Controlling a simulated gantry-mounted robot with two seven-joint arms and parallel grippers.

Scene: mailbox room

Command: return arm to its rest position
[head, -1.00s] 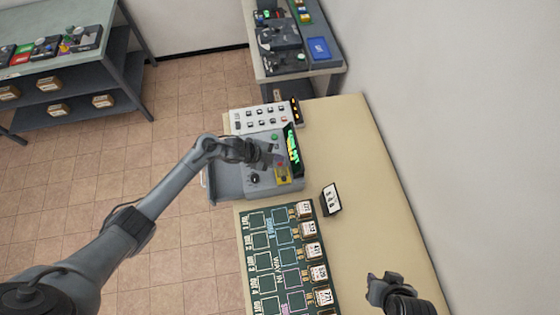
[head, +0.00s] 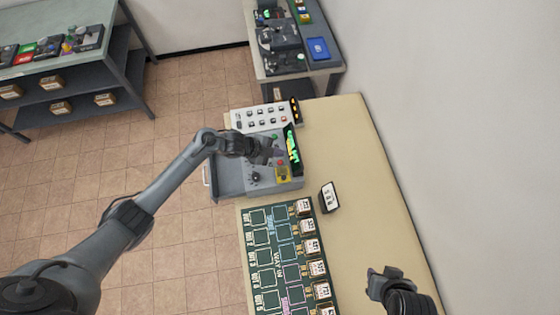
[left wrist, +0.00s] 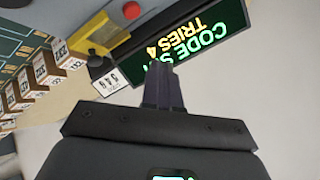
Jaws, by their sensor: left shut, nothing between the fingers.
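My left gripper (head: 270,152) is above the grey control console (head: 230,178). In the left wrist view its dark fingers (left wrist: 163,85) are together, with nothing between them. The wrist view shows the console's screen (left wrist: 195,40) beside and beyond the fingertips, its green and yellow lettering upside down, partly reading "CODE" and "TRIES 4". I cannot tell the height of the fingers above the console. My right gripper (head: 384,282) is over the near right of the table, apart from other things; its finger gap is not clear.
A dark green board (head: 262,262) with several tagged boxes lies in front of the console. A small number card (head: 328,197) stands beside it. A white button panel (head: 262,116) is behind. The beige tabletop (head: 365,190) is bare on the right, up to the wall.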

